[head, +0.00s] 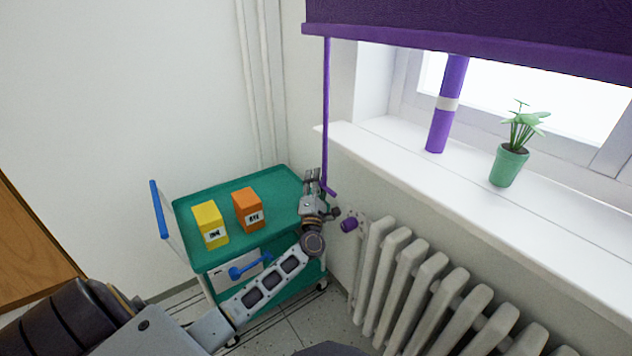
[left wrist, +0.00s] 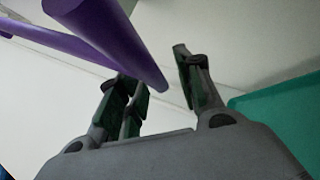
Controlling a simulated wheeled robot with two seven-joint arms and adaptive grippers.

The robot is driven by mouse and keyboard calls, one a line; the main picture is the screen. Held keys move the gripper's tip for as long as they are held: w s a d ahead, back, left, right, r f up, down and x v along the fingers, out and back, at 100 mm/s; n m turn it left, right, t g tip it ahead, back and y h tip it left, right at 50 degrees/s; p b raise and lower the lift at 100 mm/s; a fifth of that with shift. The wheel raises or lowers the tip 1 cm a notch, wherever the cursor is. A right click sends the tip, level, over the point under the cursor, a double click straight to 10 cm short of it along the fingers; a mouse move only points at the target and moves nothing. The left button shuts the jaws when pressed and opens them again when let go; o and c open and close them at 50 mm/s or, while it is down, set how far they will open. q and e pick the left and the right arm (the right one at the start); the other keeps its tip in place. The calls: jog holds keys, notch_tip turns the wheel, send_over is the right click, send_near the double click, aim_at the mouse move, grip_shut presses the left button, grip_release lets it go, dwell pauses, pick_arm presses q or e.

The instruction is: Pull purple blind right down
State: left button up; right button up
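The purple blind (head: 470,30) hangs across the top right of the head view, its lower edge above the window sill. A thin purple pull rod (head: 326,110) hangs from its left end, and its lower end is beside my left gripper (head: 312,175). In the left wrist view, my left gripper (left wrist: 160,88) has its fingers apart. A purple rod (left wrist: 115,42) reaches from the top left toward the gap between the fingers, and a second purple bar (left wrist: 50,38) crosses behind it. I cannot tell whether the fingers touch the rod. My right gripper is not in view.
A green cart (head: 245,185) with a yellow box (head: 210,225) and an orange box (head: 248,209) stands beneath my left gripper. A white radiator (head: 430,285) is at right, under the sill (head: 480,205) holding a potted plant (head: 510,160) and a purple cylinder (head: 447,105).

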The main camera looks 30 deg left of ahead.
pick_arm(q)
grip_shut()
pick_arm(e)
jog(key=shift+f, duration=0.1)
pick_arm(q)
jog(key=shift+f, duration=0.1)
